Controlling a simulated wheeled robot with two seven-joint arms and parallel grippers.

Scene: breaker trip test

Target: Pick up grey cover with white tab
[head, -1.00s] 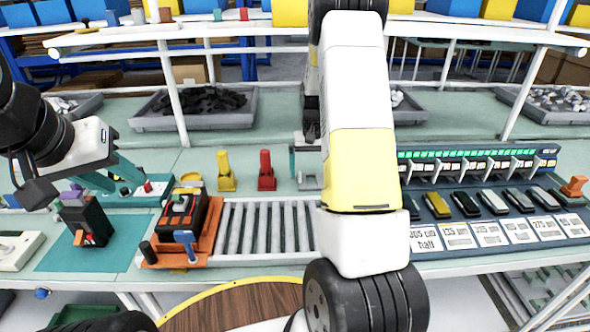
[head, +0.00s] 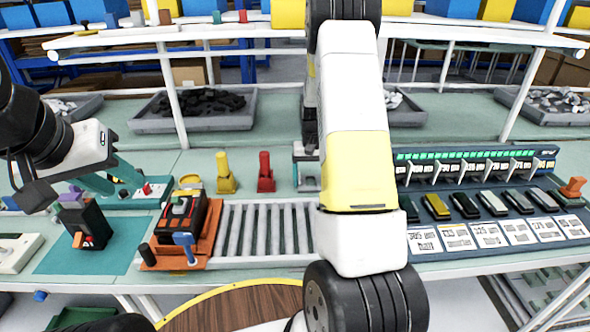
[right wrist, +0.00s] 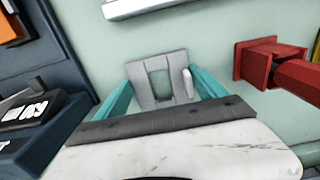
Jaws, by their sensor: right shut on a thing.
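The grey cover with the white tab (right wrist: 153,80) is between the teal fingers of my right gripper (right wrist: 158,92) in the right wrist view. The fingers are shut on its sides, and the white tab (right wrist: 187,83) stands at its right. In the head view my right gripper (head: 308,172) is partly hidden behind my own forearm, with the grey cover (head: 310,184) low between its fingers. I cannot tell whether the cover touches the bench. My left gripper (head: 112,177) is open at the left, above the bench near a black-and-orange device (head: 88,222).
A red post (head: 265,172) and a yellow post (head: 225,172) stand left of my right gripper. The breaker panel (head: 480,160) with several breakers and labels is at right. A roller strip (head: 262,232) and an orange fixture (head: 205,240) lie in front.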

